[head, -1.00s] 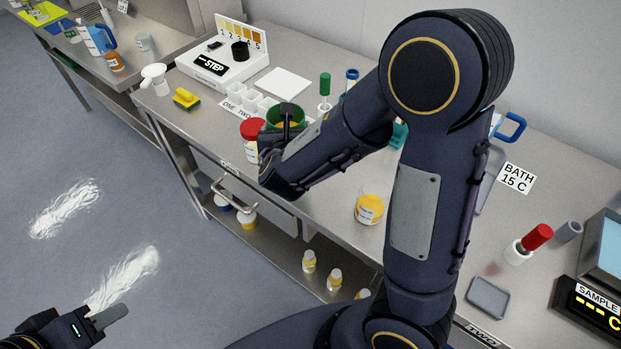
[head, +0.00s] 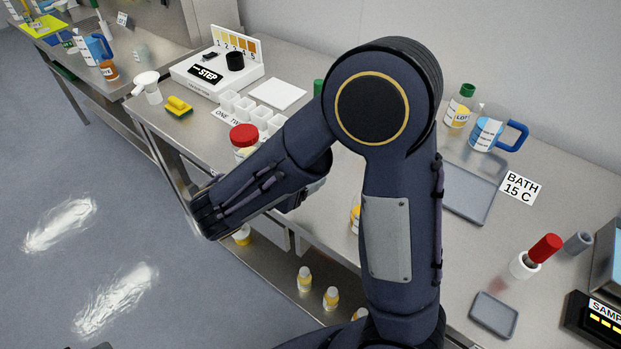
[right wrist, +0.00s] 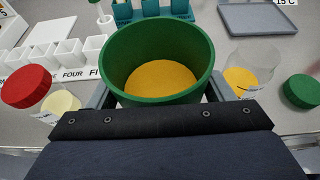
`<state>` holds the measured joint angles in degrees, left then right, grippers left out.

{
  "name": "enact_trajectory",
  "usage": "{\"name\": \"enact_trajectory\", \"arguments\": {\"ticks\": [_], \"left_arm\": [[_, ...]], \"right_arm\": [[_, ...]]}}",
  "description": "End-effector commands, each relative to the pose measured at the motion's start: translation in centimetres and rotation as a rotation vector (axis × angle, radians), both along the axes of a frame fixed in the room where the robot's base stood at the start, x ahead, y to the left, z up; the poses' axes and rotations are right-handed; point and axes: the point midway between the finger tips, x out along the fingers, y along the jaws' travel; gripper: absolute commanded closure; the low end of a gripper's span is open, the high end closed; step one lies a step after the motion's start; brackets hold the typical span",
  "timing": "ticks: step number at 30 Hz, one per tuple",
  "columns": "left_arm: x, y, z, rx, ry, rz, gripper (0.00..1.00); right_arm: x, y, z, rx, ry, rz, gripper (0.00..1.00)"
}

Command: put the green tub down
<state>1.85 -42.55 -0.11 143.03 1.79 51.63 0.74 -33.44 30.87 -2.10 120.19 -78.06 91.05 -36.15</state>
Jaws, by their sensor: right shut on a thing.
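The green tub (right wrist: 160,38) has an open top and yellow contents. My right gripper (right wrist: 160,96) is shut on it, with one finger at each side of the wall. In the head view my right arm hides the tub and the gripper. The tub's base is hidden, so I cannot tell whether it touches the bench (head: 400,215). Only a dark sliver, probably my left gripper (head: 102,346), shows at the bottom left edge of the head view.
A red-lidded jar (right wrist: 26,86) stands left of the tub, near white cups (right wrist: 68,52). A teal rack (right wrist: 150,8) is behind it. A clear container with yellow contents (right wrist: 240,78) and a green lid (right wrist: 302,91) are to its right. A grey tray (right wrist: 258,18) lies further back.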

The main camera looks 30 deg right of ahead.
Motion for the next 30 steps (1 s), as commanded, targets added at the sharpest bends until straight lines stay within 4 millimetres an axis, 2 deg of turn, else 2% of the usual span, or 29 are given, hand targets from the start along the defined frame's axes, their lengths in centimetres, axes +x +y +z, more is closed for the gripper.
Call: {"name": "enact_trajectory", "arguments": {"ticks": [3, 6, 10, 20, 24, 30], "left_arm": [[0.0, 0.0, 0.6, 0.0, 0.0, 0.0, 0.64], [0.0, 0.0, 0.5, 0.0, 0.0, 0.0, 0.64], [0.0, 0.0, 0.6, 0.0, 0.0, 0.0, 0.64], [0.0, 0.0, 0.8, 0.0, 0.0, 0.0, 0.64], [0.0, 0.0, 0.7, 0.0, 0.0, 0.0, 0.64], [0.0, 0.0, 0.7, 0.0, 0.0, 0.0, 0.64]], "right_arm": [[1.7, -2.2, -1.0, -0.003, 0.001, -0.006, 0.74], [2.6, -3.3, -3.1, -0.004, 0.003, -0.003, 0.74], [3.6, -4.4, -4.8, -0.002, 0.001, -0.001, 0.74], [4.8, -5.9, -7.3, -0.002, 0.001, -0.001, 0.74], [4.8, -5.8, -9.3, -0.004, 0.001, 0.001, 0.74], [4.8, -5.7, -10.0, -0.002, -0.004, 0.001, 0.74]]}}
